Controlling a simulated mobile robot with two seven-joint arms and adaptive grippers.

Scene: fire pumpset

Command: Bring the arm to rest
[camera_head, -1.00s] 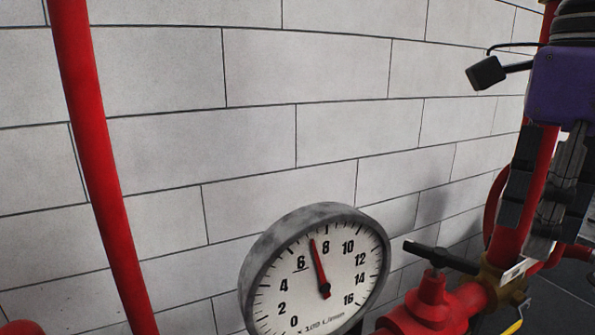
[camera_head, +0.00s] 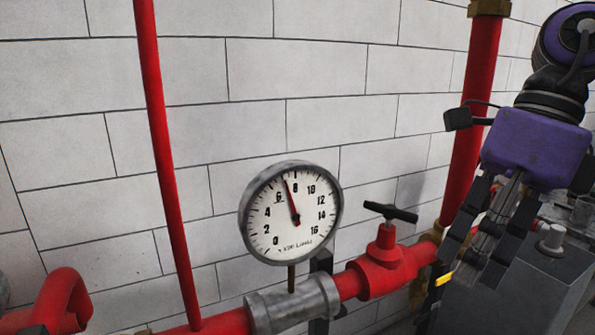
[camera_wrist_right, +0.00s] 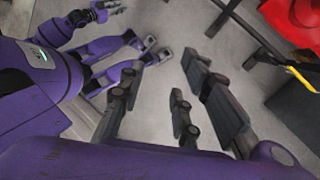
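My right arm comes in from the upper right of the head view, its purple wrist body above the gripper. My right gripper (camera_head: 462,285) hangs with its dark fingers pointing down and left, in front of the red pipework. In the right wrist view the fingers of the right gripper (camera_wrist_right: 177,75) stand apart over grey floor, with nothing between them. The gripper is open and empty.
A round pressure gauge (camera_head: 268,222) stands on the grey pipe fitting (camera_head: 300,303). A red valve (camera_head: 385,262) with a black handle is to its right. Red vertical pipes (camera_head: 165,150) run up the white block wall (camera_head: 300,70). A grey box (camera_head: 525,280) is close behind the gripper.

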